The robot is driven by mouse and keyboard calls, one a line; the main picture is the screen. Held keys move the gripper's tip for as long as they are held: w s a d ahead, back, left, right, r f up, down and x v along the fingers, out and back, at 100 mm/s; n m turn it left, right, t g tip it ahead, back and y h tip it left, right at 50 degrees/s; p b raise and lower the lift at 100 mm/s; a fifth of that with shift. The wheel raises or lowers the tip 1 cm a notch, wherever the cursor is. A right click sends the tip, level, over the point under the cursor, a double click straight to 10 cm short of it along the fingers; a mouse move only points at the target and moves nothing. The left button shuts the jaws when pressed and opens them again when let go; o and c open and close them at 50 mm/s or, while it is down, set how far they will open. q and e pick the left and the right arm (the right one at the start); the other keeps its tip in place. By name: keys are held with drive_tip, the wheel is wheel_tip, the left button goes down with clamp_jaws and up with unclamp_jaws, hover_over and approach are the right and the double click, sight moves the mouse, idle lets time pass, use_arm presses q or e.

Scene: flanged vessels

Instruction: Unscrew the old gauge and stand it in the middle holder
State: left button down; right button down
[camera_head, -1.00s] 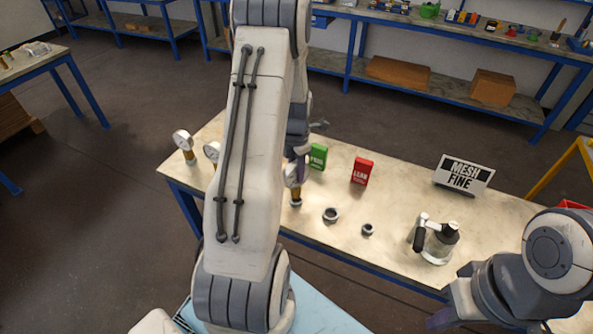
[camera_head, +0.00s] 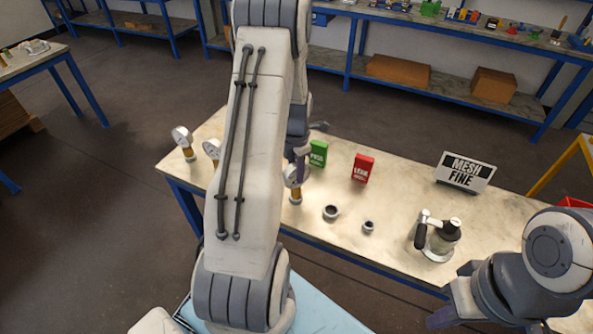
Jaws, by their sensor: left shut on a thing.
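My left gripper (camera_head: 299,168) is at the table's left-middle part, partly hidden behind my own arm link. It is shut on a gauge (camera_head: 292,177) with a white dial and a brass stem. The gauge is upright, and its foot is at a grey fitting (camera_head: 296,201); I cannot tell whether it is screwed in. Two more gauges stand to the left, one in full view (camera_head: 182,140) and one partly hidden by my arm (camera_head: 211,149). Two dark ring-shaped holders (camera_head: 331,212) (camera_head: 368,226) sit to the right. My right gripper (camera_head: 452,304) is at the lower right, its fingers unclear.
On the table (camera_head: 395,205) stand a green box (camera_head: 318,153), a red box (camera_head: 362,168), a "MESH FINE" sign (camera_head: 465,172) and a glass-and-metal vessel with a black handle (camera_head: 440,240). The table's middle between sign and rings is clear.

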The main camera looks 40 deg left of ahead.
use_arm(q)
drive_tip(key=shift+f+b, duration=0.35)
drive_tip(key=shift+f, duration=0.2)
drive_tip(key=shift+c, duration=2.4)
unclamp_jaws()
drive_tip(key=shift+r, duration=0.1)
